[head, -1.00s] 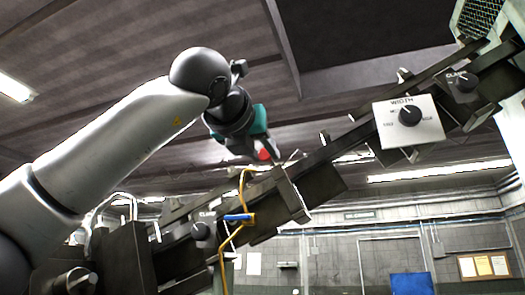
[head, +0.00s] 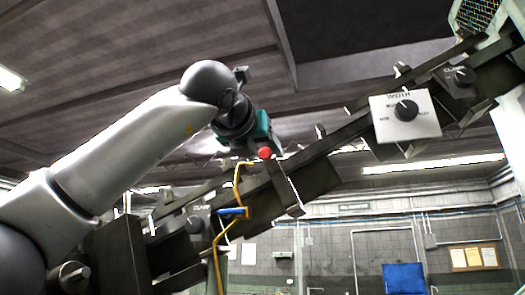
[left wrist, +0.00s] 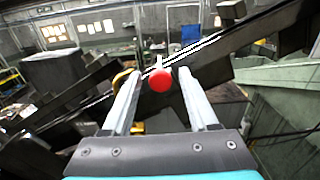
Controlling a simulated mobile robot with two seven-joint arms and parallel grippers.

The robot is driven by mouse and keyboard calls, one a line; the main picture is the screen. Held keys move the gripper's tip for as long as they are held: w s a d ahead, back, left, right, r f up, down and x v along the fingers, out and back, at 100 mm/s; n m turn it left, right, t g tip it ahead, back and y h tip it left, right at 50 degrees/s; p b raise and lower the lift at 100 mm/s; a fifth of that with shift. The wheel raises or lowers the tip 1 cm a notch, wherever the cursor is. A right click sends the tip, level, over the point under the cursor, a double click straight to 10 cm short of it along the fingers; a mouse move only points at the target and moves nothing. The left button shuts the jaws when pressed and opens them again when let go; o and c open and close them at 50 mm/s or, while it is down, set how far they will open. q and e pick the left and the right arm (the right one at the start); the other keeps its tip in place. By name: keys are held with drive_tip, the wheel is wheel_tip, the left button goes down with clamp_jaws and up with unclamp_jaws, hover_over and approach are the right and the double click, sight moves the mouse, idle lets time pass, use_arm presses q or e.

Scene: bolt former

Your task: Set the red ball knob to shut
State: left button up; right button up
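The red ball knob (head: 264,153) shows in the head view just beyond the end of my left arm, above the dark slanted rail. In the left wrist view the red ball knob (left wrist: 160,81) sits between the tips of the two pale fingers, with a light stem behind it. My left gripper (left wrist: 158,88) is open, with a gap on both sides of the ball. In the head view the left gripper (head: 256,146) is mostly hidden behind its own teal wrist. My right gripper is in neither view.
The dark slanted rail (head: 318,178) crosses the head view. It carries a white WIDTH dial (head: 405,115), a CLAMP knob (head: 464,76), another small knob (head: 194,224), and a yellow tube with a blue handle (head: 233,212) close below the red ball.

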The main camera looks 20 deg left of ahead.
use_arm(q)
drive_tip(key=shift+s, duration=0.2)
drive_tip(key=shift+s+b, duration=0.35)
drive_tip(key=s+b, duration=0.1)
drive_tip(key=s, duration=0.3)
drive_tip(key=s+b, duration=0.2)
drive_tip(key=s, duration=0.3)
drive_tip(key=s+b, duration=0.1)
drive_tip(key=s, duration=0.4)
drive_tip(key=shift+s+a+b, duration=0.2)
drive_tip(key=shift+a+b, duration=0.05)
drive_tip(key=shift+b, duration=0.1)
